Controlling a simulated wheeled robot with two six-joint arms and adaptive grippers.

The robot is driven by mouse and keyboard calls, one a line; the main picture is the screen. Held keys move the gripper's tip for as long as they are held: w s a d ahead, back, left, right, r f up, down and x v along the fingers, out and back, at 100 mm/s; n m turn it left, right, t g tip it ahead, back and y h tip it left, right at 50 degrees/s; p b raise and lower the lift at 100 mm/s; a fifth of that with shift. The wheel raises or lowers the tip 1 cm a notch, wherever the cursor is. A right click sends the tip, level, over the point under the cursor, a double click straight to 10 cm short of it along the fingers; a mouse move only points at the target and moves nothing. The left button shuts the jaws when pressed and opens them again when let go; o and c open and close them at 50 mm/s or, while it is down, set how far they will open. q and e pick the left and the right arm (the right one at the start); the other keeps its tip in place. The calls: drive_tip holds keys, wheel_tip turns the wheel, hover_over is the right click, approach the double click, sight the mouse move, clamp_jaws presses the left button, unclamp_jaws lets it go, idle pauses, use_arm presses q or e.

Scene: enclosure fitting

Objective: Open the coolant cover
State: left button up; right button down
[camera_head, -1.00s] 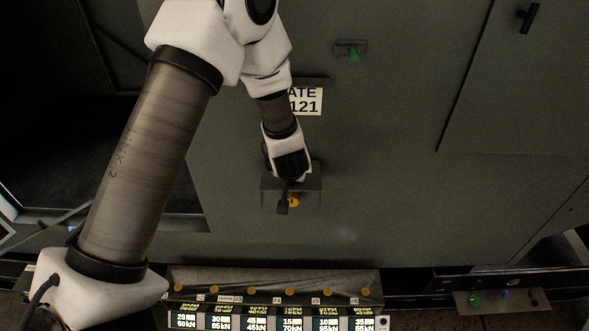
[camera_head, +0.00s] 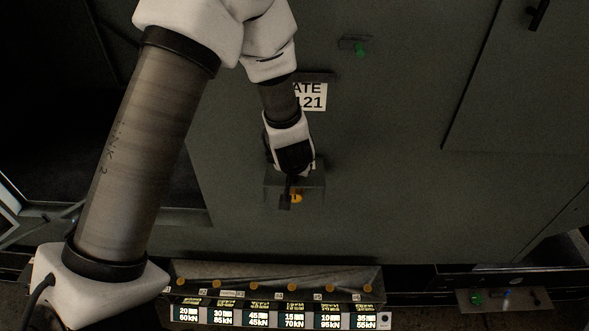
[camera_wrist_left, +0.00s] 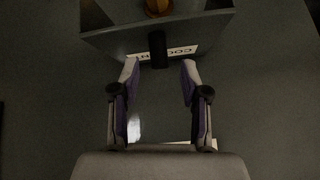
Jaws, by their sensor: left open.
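The coolant cover (camera_head: 314,178) is a small grey box-like piece on the large grey panel, below the arm in the head view. In the left wrist view the cover (camera_wrist_left: 110,40) carries a partly hidden white label (camera_wrist_left: 183,51) and a short black handle (camera_wrist_left: 158,50). An orange part (camera_head: 296,198) shows at the cover's lower side, also at the top of the wrist view (camera_wrist_left: 158,7). My left gripper (camera_wrist_left: 160,68) is open, its two fingertips either side of the handle's near end, with gaps visible. In the head view the left gripper (camera_head: 291,186) partly hides the cover.
A white plate reading "ATE 121" (camera_head: 313,97) is behind my left wrist. A small fixture with a green part (camera_head: 360,48) is above. A row of orange buttons (camera_head: 254,287) and lit displays lines the lower edge. Bare panel lies right of the cover.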

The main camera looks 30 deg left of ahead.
use_arm(q)
drive_tip(key=v, duration=0.8)
drive_tip(key=shift+s, duration=0.15)
